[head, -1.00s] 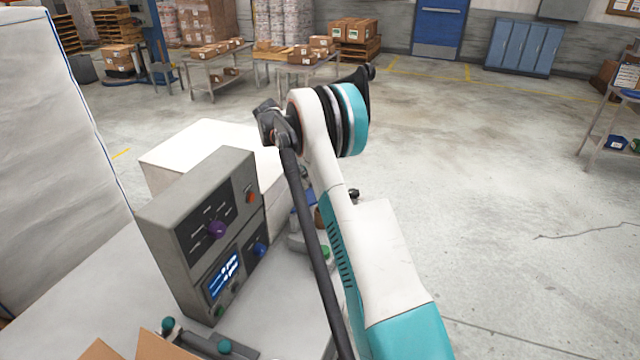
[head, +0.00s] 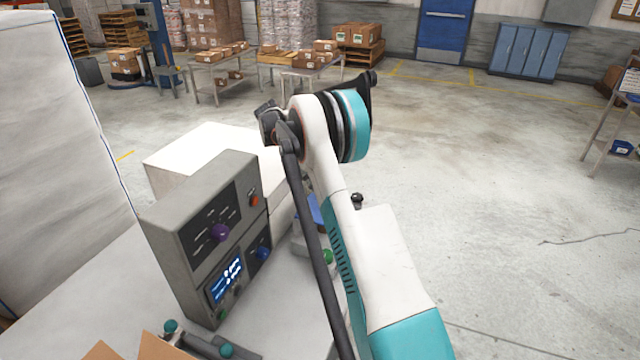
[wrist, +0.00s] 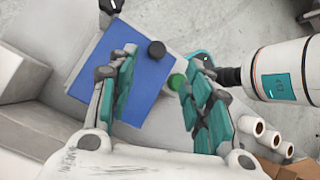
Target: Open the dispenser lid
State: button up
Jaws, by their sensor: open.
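A flat blue panel (wrist: 140,78) with a dark round knob (wrist: 157,47) at its edge lies beneath my gripper in the wrist view; it looks like the dispenser lid, but I cannot tell for sure. Part of the blue also shows behind my arm in the head view (head: 316,212). A green button (wrist: 177,81) is beside the panel, near my right finger. My gripper (wrist: 158,68) is open, its teal-padded fingers spread, nothing between them. The knob appears just beyond the fingertips; I see no contact. In the head view my arm hides the gripper.
A grey control box (head: 210,235) with a purple knob and a lit display stands left of my arm. A white block (head: 195,160) is behind it. A cardboard box (head: 150,346) is at the front edge. Several paper rolls (wrist: 252,125) lie right of my gripper. Open floor is to the right.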

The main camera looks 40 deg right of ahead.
jog(key=v, duration=0.6)
jog(key=shift+a+r, duration=0.15)
dwell(0.3)
jog(key=s+a+r+m+t+b, duration=0.2)
jog(key=s+a+r+t+b, duration=0.25)
jog(key=a+r, duration=0.35)
jog(key=s+a+f+m+t+y+b, duration=0.1)
jog(key=s+a+f+m+t+b, duration=0.1)
jog(key=s+a, duration=0.6)
jog(key=s+a+f+m+t+y+b, duration=0.1)
jog(key=s+a+f+m+t+b, duration=0.1)
jog(key=s+a, duration=0.5)
jog(key=s+m+t+b, duration=0.1)
jog(key=s+t, duration=0.1)
jog(key=s, duration=0.3)
jog(key=shift+a+f+m, duration=0.15)
jog(key=shift+a+m, duration=0.15)
jog(key=shift+a, duration=0.1)
jog(key=s+a+f+m+t+b, duration=0.1)
jog(key=s+f, duration=0.1)
jog(key=s, duration=0.1)
jog(key=s+a+f+m+t+y+b, duration=0.1)
jog(key=s+a+f, duration=0.1)
jog(key=s+f, duration=0.1)
jog(key=s+a+f+m+t+b, duration=0.1)
jog(key=s+a+f, duration=0.1)
jog(key=f, duration=0.1)
jog(key=shift+s+a+f+y, duration=0.1)
jog(key=shift+s+f+y, duration=0.05)
jog(key=shift+s+y, duration=0.25)
